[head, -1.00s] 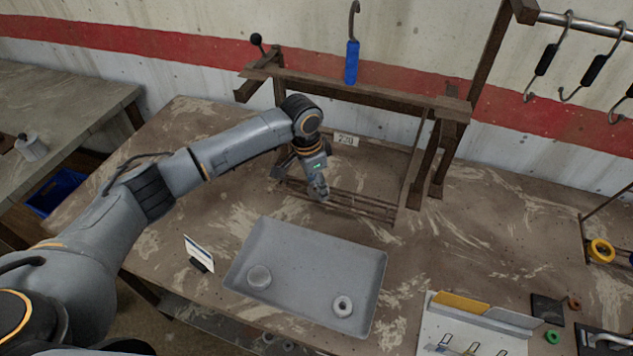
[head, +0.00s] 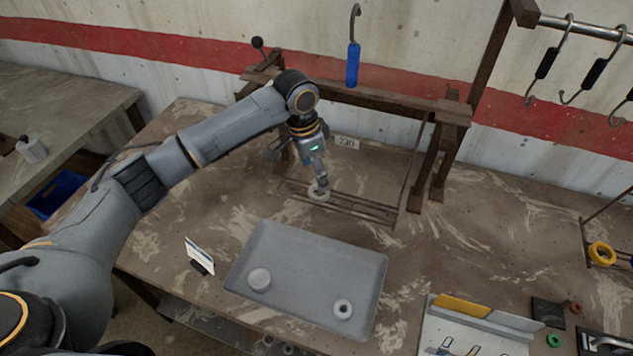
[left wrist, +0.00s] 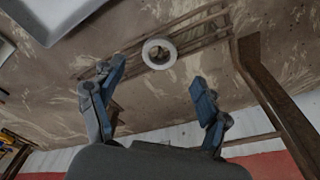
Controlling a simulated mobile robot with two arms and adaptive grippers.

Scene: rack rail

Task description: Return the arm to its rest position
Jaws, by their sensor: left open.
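My left arm reaches in from the left, and my left gripper (head: 321,184) points down over the low wooden rails (head: 365,212) of the rack. It is open and empty. A pale ring (head: 318,193) sits at the rails just below the gripper. In the left wrist view my left gripper (left wrist: 158,82) has its two blue fingers spread wide apart. The white ring (left wrist: 159,53) lies at the rails beyond the fingertips, apart from them. My right gripper is in neither view.
A grey tray (head: 300,280) holds a round disc (head: 259,279) and a ring (head: 343,309). The rack's wooden top bar (head: 390,99) stands behind the gripper, with a blue-handled hook (head: 353,62) above it. A small sign (head: 200,254) stands left of the tray.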

